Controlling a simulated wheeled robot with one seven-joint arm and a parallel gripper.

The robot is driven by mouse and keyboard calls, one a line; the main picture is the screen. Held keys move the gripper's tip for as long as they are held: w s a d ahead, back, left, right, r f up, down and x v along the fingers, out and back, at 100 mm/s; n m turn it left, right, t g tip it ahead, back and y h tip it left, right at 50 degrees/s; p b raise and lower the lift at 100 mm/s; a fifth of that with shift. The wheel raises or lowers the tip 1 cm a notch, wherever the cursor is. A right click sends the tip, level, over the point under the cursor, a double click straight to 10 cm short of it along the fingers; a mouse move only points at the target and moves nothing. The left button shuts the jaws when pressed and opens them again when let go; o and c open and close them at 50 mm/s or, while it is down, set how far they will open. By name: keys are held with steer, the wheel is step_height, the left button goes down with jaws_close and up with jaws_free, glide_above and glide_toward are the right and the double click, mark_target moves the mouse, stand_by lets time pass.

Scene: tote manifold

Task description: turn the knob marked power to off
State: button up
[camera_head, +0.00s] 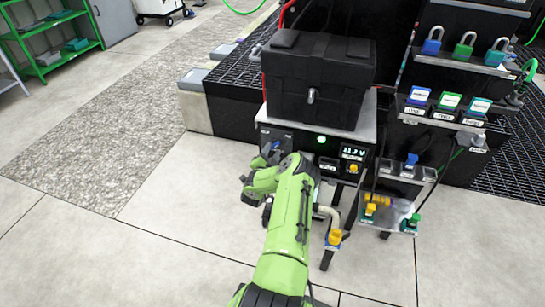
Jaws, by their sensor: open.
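The black control panel (300,143) is the front of a box under a large black lidded case. It has a lit green lamp (321,139) and a green-lit display (353,153) that seems to read 11.7 V. A small blue part (275,146) shows at the panel's left, right by my gripper; it may be the power knob, but I cannot read its marking or setting. My green arm reaches up from the bottom, and my gripper (263,160) is open in front of the panel's left part. I cannot tell whether its fingers touch the blue part.
A yellow knob or button (353,168) sits below the display. The black case (318,80) rests on top. At right are a rack with several coloured padlocks (465,45), label tags, and a low tray with yellow and green fittings (390,212).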

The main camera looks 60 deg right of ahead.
steer(key=shift+w+d, duration=0.1)
steer(key=shift+d, duration=0.55)
jaws_close()
steer(key=shift+r+n+p, duration=0.1)
steer(key=shift+n+p, duration=0.2)
steer(key=shift+p, duration=0.1)
steer(key=n+p, duration=0.2)
steer(key=p, duration=0.1)
steer(key=shift+a+r+n, duration=0.1)
steer(key=shift+n, duration=0.3)
steer(key=n+p, duration=0.3)
steer(key=n, duration=0.2)
steer(key=shift+n, duration=0.3)
steer(key=n+p, duration=0.1)
steer(key=n, duration=0.3)
steer(key=shift+f, duration=0.2)
steer(key=shift+n, duration=2.5)
steer(key=shift+s, duration=0.2)
